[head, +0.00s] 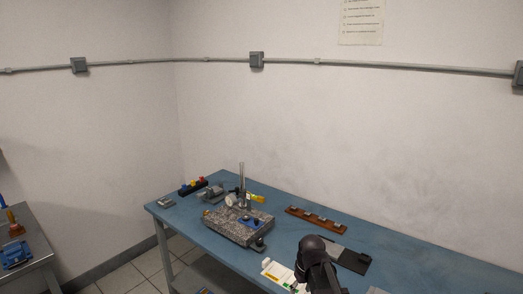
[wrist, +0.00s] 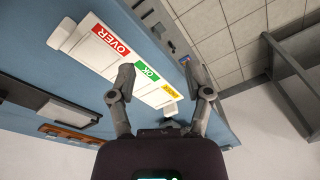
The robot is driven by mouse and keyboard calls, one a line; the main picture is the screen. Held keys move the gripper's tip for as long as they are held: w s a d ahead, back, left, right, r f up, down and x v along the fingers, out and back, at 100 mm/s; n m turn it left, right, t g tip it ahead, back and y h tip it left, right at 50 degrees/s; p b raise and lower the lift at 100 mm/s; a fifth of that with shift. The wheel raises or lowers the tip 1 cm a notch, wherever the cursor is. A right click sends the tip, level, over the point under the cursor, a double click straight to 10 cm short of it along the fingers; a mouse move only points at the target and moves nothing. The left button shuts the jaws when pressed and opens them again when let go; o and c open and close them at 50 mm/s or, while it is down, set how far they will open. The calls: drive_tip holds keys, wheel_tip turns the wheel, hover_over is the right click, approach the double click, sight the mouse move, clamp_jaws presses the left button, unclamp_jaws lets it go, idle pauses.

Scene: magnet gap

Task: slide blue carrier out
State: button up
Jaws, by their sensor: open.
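My gripper (wrist: 162,88) is open and empty in the wrist view, its two fingers spread wide over a white board (wrist: 85,48) with red OVER, green OK and yellow labels. In the head view my dark arm end stands at the front of the blue bench, beside the same white board (head: 276,271). No blue carrier can be made out for certain. Small blue bits show on the grey granite block (head: 238,228) near the bench's left end, well away from my arm. They are too small to identify. The block carries an upright metal post (head: 242,176).
The blue bench (head: 190,222) also holds a brown rack (head: 316,219), a dark flat plate (head: 352,261) and a black holder with coloured pieces (head: 193,187). A grey side table (head: 38,274) with a blue item (head: 15,252) stands far left. A wall is behind the bench.

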drive_tip(key=s+d+f+m+h+b, duration=0.1)
drive_tip(key=s+d+f+m+b, duration=0.1)
drive_tip(key=s, duration=0.8)
drive_tip(key=shift+s+d+f+m+g, duration=0.25)
drive_tip(key=shift+d+f+m, duration=0.25)
drive_tip(key=shift+d+m, duration=0.6)
